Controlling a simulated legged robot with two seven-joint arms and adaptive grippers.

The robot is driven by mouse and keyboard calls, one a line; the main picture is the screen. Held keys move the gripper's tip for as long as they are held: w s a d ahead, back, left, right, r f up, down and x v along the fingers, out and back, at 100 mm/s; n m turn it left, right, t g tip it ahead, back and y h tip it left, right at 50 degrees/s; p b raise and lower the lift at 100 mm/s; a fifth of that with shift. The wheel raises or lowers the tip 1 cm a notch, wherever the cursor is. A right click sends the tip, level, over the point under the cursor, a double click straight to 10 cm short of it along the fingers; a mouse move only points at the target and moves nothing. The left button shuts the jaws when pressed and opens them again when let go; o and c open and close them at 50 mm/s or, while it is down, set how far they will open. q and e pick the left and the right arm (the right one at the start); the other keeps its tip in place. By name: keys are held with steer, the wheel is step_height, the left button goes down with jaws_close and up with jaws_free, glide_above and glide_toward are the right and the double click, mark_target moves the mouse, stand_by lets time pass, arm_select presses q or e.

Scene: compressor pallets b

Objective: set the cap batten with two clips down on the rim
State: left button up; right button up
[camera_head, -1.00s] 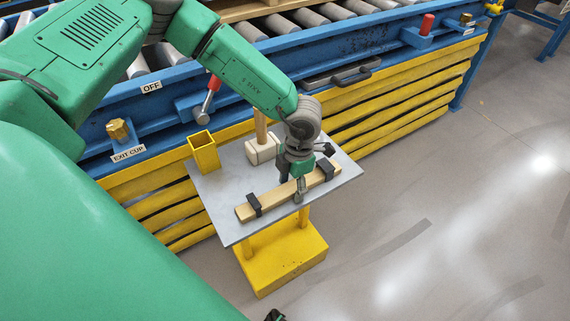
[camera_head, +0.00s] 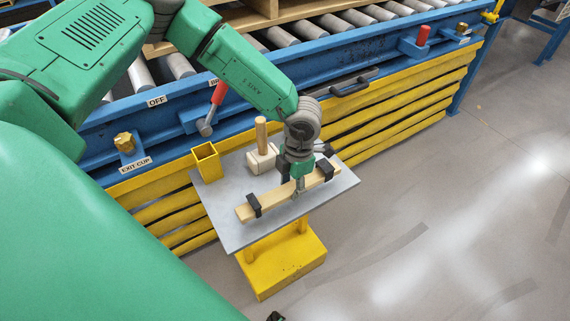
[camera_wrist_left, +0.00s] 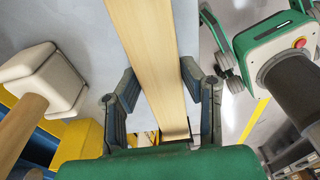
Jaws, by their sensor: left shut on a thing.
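The cap batten (camera_head: 275,198) is a pale wooden bar with a black clip (camera_head: 254,205) near its left end and another clip (camera_head: 326,168) near its right end. My left gripper (camera_head: 298,187) is shut on the batten between the clips, from above. The batten lies over the grey table top (camera_head: 228,222) and looks slightly raised, though the gap is hard to judge. In the left wrist view the fingers (camera_wrist_left: 165,100) flank the bar. I cannot identify the rim for certain.
A mallet (camera_head: 262,158) and a yellow square holder (camera_head: 207,162) stand on the table behind the batten. Behind is a blue roller conveyor (camera_head: 180,122) with a red-handled lever (camera_head: 217,95) and wooden boards (camera_head: 210,12) on top. The floor at right is clear.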

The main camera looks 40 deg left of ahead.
mark_target(290, 188)
arm_select(q)
steer(key=shift+r+p, duration=1.85)
steer(key=shift+r, duration=0.2)
steer(key=shift+f, duration=0.1)
